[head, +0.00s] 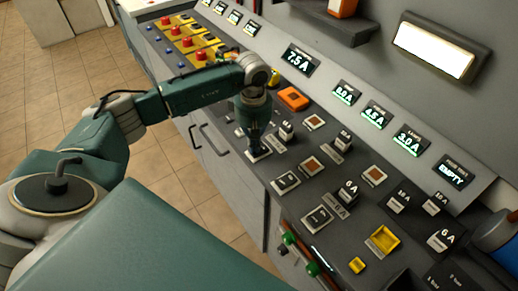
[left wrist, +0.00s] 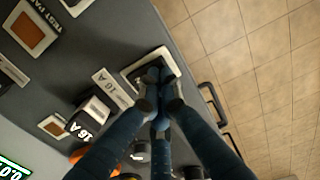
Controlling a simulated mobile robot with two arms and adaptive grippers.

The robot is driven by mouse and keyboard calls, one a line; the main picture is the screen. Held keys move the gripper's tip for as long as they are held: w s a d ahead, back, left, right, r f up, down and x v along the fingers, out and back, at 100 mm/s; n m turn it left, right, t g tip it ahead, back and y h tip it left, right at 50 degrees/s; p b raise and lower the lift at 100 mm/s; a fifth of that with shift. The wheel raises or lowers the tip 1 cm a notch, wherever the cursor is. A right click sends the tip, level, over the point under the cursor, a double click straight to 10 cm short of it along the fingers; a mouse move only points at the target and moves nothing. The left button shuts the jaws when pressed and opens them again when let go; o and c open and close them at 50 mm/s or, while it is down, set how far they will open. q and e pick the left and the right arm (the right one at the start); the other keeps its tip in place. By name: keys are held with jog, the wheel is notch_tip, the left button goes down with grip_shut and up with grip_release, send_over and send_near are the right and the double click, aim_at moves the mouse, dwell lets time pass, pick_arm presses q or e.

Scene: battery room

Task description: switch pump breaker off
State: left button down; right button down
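A row of rocker switches in pale square frames runs along the front of the dark sloping panel: one under my left gripper, a middle one (head: 286,182) and a near one (head: 318,217). My left gripper (head: 256,150) points down with its fingers together and nothing between them. Its tips are at the far rocker switch (left wrist: 146,66), over its black face in the left wrist view (left wrist: 160,92); I cannot tell whether they touch. The fingers hide part of that switch. I cannot read which switch is the pump's. My right gripper is not in view.
Fuse blocks, one marked 16 A (left wrist: 92,115), and square indicators (head: 311,165) stand close behind the rockers. Lit displays (head: 409,139) line the back, one reading EMPTY (head: 453,173). An orange block (head: 293,99) is beyond my gripper. Cabinet handles (head: 214,140) project below the front edge.

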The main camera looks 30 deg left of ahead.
pick_arm(q)
jog(key=shift+f, duration=0.3)
jog(key=shift+r+p, duration=1.6)
jog(key=shift+r, duration=1.95)
